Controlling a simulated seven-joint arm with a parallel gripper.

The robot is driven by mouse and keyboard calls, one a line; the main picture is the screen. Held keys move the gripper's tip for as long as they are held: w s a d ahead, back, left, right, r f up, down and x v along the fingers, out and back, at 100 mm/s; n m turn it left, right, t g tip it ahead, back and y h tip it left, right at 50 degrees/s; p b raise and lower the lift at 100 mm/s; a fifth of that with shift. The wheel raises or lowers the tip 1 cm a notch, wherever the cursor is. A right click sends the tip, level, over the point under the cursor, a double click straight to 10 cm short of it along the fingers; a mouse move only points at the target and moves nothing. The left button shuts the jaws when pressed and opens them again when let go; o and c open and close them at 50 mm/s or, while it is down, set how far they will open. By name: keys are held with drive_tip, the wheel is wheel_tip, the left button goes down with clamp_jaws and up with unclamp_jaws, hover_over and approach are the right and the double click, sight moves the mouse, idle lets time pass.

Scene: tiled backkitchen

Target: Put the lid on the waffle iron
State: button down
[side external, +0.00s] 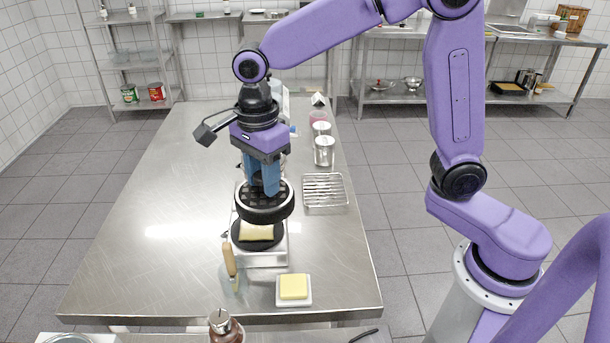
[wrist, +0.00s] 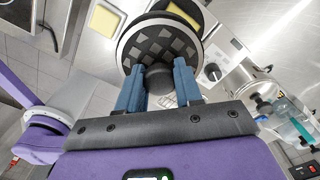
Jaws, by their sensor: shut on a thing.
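My gripper (side external: 264,188) points down over the steel table and is shut on the knob of the lid. The lid (side external: 264,212) is a round dark disc with a grey rim, held tilted a little above the waffle iron. In the wrist view the lid (wrist: 150,45) shows a diamond pattern, with its black knob (wrist: 158,78) between my blue fingers (wrist: 158,85). The waffle iron (side external: 272,258) is a silver box with a round black plate. A yellow waffle piece (side external: 256,232) lies on that plate. The lid hides the back part of the iron.
A butter block on a white dish (side external: 293,290) and a wooden-handled tool (side external: 230,262) stand in front of the iron. A wire rack (side external: 324,190) and metal canisters (side external: 324,150) are to the right. The table's left side (side external: 150,210) is clear.

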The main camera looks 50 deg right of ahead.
drive_tip(key=shift+w+a+f, duration=0.15)
drive_tip(key=shift+w+f, duration=0.05)
drive_tip(key=shift+w, duration=0.4)
drive_tip(key=shift+w+a+f, duration=0.1)
drive_tip(key=shift+w+f, duration=0.1)
drive_tip(key=shift+w, duration=0.4)
drive_tip(key=shift+w+f, duration=0.25)
drive_tip(key=shift+f, duration=3.05)
drive_tip(key=shift+f, duration=0.2)
drive_tip(key=shift+c, duration=0.9)
unclamp_jaws()
drive_tip(key=shift+r, duration=0.15)
drive_tip(key=shift+r, duration=3.35)
